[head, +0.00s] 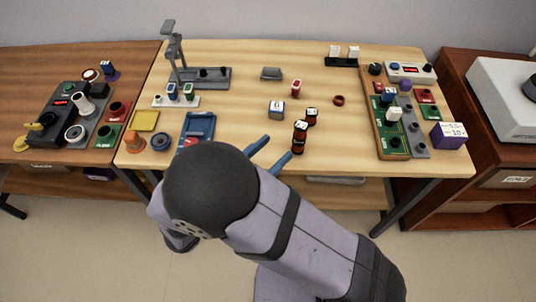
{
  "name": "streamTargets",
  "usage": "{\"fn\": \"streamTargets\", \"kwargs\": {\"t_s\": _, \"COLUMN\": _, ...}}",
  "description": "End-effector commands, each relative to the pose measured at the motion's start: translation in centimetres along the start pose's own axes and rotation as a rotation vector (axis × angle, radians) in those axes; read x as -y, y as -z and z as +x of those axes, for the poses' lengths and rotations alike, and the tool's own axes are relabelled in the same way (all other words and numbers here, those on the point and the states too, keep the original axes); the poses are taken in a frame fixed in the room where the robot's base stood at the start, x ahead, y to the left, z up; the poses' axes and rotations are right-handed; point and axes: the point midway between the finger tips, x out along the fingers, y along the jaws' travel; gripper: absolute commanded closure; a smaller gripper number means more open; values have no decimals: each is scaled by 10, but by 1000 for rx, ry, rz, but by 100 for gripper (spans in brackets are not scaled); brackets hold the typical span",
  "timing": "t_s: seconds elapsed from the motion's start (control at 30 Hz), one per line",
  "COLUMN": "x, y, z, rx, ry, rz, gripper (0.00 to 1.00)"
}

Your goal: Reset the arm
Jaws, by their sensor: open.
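My gripper (271,154) shows two blue fingers spread apart, with nothing seen between them. It is above the front edge of the wooden table (240,125), left of a dark bottle-like cylinder (299,138) with a reddish-brown band. My arm comes up from the lower right, and its rounded dark joint hides part of the table's front edge and part of a blue tray (199,128). The fingertips look apart from the cylinder, but their height above the table cannot be told.
A tall grey stand (174,50) rises at the back left. Green and grey boards (388,135) with parts stand at the right, beside a purple box (449,135). Side tables flank both ends. The table's back middle is mostly clear.

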Motion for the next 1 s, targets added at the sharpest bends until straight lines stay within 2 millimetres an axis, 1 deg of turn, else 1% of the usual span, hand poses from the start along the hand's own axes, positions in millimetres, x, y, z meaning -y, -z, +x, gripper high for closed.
{"fn": "streamTargets", "kwargs": {"t_s": 0.1, "x": 0, "y": 0, "z": -6, "rx": 0, "ry": 1, "rz": 0, "gripper": 55}}
{"fn": "streamTargets", "kwargs": {"t_s": 0.2, "x": 0, "y": 0, "z": -7, "rx": 0, "ry": 0, "rz": -1, "gripper": 55}}
{"fn": "streamTargets", "kwargs": {"t_s": 0.57, "x": 0, "y": 0, "z": -6, "rx": 0, "ry": 0, "rz": 0, "gripper": 55}}
{"fn": "streamTargets", "kwargs": {"t_s": 0.67, "x": 3, "y": 0, "z": -3, "rx": 16, "ry": 7, "rz": 8, "gripper": 55}}
{"fn": "streamTargets", "kwargs": {"t_s": 0.77, "x": 13, "y": -3, "z": 7, "rx": 67, "ry": 33, "rz": 33, "gripper": 55}}
{"fn": "streamTargets", "kwargs": {"t_s": 0.87, "x": 33, "y": -7, "z": 22, "rx": 156, "ry": 84, "rz": 74, "gripper": 55}}
{"fn": "streamTargets", "kwargs": {"t_s": 0.97, "x": 58, "y": -12, "z": 41, "rx": 279, "ry": 161, "rz": 126, "gripper": 55}}
{"fn": "streamTargets", "kwargs": {"t_s": 1.0, "x": 70, "y": -13, "z": 48, "rx": 333, "ry": 198, "rz": 147, "gripper": 55}}
